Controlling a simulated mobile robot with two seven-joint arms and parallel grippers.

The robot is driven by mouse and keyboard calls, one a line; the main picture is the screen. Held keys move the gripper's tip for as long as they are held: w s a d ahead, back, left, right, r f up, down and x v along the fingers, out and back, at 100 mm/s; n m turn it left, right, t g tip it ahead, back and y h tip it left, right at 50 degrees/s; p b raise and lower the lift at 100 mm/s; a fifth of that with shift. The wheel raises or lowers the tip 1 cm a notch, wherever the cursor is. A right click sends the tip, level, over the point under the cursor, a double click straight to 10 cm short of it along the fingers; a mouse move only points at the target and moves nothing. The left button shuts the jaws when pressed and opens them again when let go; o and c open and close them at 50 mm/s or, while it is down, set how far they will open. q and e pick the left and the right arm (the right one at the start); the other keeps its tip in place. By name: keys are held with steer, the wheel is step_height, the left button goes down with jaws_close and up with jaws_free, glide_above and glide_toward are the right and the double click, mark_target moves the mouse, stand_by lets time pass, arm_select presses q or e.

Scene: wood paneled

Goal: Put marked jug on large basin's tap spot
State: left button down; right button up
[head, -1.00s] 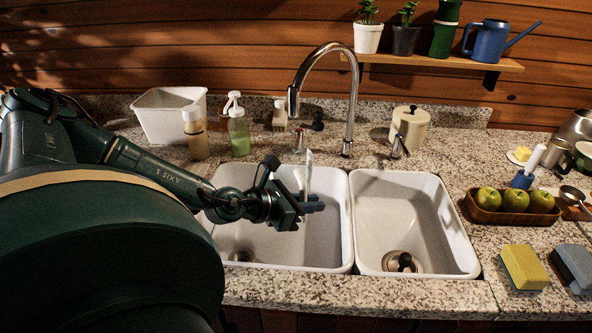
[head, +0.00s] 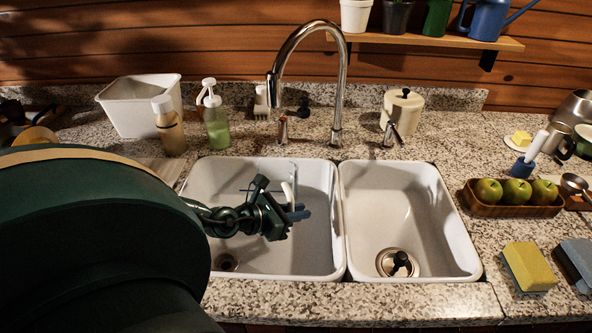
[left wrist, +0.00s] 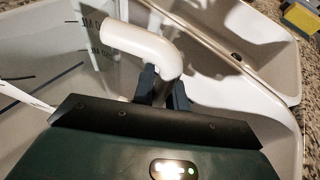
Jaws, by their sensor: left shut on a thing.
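The marked jug is clear with dark measuring marks and a white handle. In the left wrist view its wall (left wrist: 92,62) is at the upper left and its handle (left wrist: 140,42) runs down between my fingers. My left gripper (left wrist: 162,88) is shut on this handle. In the head view the gripper (head: 297,212) holds the jug (head: 293,180) in or over the right side of the left, larger basin (head: 320,255). The jug's body is hard to make out there, and I cannot tell whether its base touches the basin. The tap (head: 340,80) arches above. My right gripper is not in view.
The smaller basin (head: 425,225) is on the right, behind a divider. Soap bottles (head: 216,125) and a white tub (head: 145,108) stand behind on the left. A tray of apples (head: 515,205) and sponges (head: 528,268) lie on the right. My arm covers the lower left.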

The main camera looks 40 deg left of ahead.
arm_select(q)
steer(key=shift+f+b, duration=1.1)
steer(key=shift+f, duration=2.55)
steer(key=c, duration=1.4)
jaws_free()
steer(key=shift+r, duration=0.2)
steer(key=v, duration=0.7)
steer(key=shift+s, duration=0.2)
steer(key=shift+a, duration=0.1)
